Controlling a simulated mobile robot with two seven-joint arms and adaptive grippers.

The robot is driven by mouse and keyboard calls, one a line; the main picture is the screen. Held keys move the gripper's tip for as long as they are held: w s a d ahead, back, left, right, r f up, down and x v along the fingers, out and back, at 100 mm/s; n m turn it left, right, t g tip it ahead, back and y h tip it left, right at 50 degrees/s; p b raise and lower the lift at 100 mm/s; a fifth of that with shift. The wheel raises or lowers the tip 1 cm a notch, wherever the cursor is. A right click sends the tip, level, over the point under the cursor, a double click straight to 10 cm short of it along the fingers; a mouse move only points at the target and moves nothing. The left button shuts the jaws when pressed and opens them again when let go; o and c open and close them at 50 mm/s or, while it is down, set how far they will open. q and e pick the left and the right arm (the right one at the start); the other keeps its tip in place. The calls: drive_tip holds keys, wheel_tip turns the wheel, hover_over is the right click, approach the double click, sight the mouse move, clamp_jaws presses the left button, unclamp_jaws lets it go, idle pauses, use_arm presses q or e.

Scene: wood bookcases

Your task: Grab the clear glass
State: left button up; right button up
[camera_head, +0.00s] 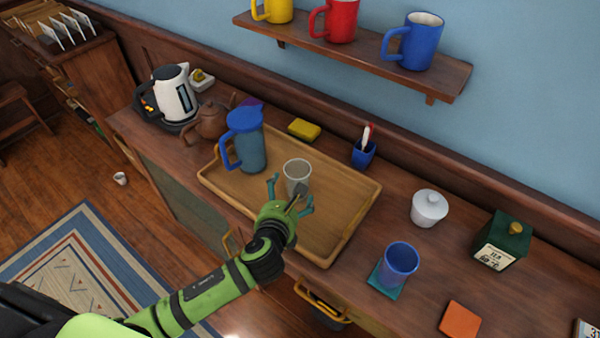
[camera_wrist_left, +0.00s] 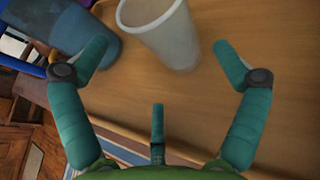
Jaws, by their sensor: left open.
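The clear glass (camera_head: 297,172) stands upright on the wooden tray (camera_head: 350,215), right of the blue-lidded pitcher (camera_head: 246,145). My left gripper (camera_head: 290,190) is open at the near side of the glass, its fingers pointing toward it. In the left wrist view the glass (camera_wrist_left: 160,30) appears whitish and translucent, ahead of the gap between the spread teal fingers (camera_wrist_left: 157,60). The pitcher (camera_wrist_left: 75,28) shows beyond the left finger. I cannot see any finger touching the glass. My right gripper is not in view.
A teapot (camera_head: 212,120) and kettle (camera_head: 172,92) stand left of the tray. Mugs sit on the shelf (camera_head: 350,50) above. The tray's right part is clear.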

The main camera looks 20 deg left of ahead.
sight(291, 189)
use_arm(q)
drive_tip(key=shift+w+d+f, duration=0.1)
drive_tip(key=shift+w+f, duration=0.15)
drive_tip(key=shift+w, duration=0.45)
drive_tip(key=shift+x, duration=2.25)
drive_tip(key=shift+s+f, duration=0.1)
drive_tip(key=shift+f, duration=0.05)
drive_tip(key=c, duration=1.2)
drive_tip(key=shift+o, duration=0.2)
